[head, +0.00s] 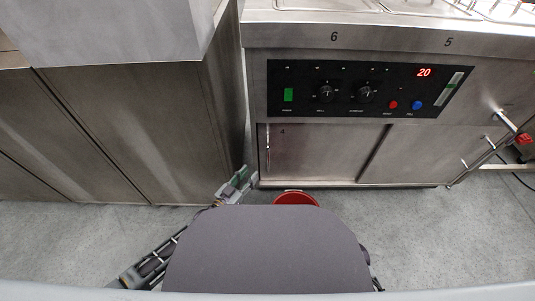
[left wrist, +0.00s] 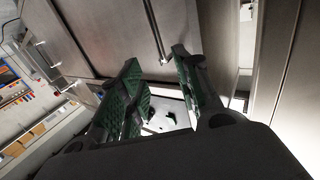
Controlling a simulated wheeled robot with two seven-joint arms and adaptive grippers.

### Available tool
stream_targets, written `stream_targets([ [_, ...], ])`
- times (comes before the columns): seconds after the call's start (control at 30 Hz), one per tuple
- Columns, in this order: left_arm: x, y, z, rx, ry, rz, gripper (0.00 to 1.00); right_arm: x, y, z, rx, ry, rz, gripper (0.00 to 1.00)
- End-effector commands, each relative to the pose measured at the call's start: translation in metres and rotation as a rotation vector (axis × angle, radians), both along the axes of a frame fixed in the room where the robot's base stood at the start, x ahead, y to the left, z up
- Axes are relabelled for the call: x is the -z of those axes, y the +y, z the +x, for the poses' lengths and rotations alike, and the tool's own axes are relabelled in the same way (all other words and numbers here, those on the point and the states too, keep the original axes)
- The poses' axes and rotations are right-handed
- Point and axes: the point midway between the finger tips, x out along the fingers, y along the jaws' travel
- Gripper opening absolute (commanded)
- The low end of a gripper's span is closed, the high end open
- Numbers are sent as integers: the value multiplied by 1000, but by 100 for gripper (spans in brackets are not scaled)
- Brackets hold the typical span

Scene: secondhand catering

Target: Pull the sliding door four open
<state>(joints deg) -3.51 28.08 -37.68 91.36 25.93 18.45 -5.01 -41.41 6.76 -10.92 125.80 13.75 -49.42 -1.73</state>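Sliding door four (head: 320,155) is the left door panel under the counter's control panel, marked with a small 4. It looks closed, with a thin upright handle (head: 267,148) near its left edge. My left gripper (head: 247,177) is low at the left, by the cabinet's bottom left corner. In the left wrist view its two green-padded fingers (left wrist: 156,60) are apart with nothing between the pads. A dark upright bar (left wrist: 153,30), apparently the door handle, shows beyond the fingertips; contact cannot be told. My right gripper is not in view.
A steel cabinet (head: 130,125) stands close on the left, with a narrow gap to the counter. A red round container (head: 295,198) is on the floor before the door, partly hidden by my body. Bar handles (head: 506,121) stick out at the right. Floor at right (head: 440,235) is clear.

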Motion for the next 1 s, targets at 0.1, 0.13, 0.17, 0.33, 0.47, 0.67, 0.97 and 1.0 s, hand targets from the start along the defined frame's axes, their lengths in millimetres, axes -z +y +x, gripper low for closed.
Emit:
stream_targets([
  [0.1, 0, -1, 2, 0, 0, 0, 33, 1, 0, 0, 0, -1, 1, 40],
  [0.13, 0, -2, 3, 0, 0, 0, 33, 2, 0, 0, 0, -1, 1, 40],
  [0.17, 0, -2, 4, 0, 0, 0, 33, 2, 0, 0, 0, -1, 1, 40],
  [0.33, 1, -8, 13, -1, -1, 0, 33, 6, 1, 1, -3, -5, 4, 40],
  [0.47, 1, -16, 23, 0, -1, 0, 33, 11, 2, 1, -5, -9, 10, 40],
  [0.67, 2, -28, 41, 0, -1, 0, 33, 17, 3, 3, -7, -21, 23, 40],
  [0.97, 1, -45, 68, 0, -1, -1, 33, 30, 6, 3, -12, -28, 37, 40],
  [1.0, 1, -47, 71, 0, -1, -1, 33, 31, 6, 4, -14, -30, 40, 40],
])
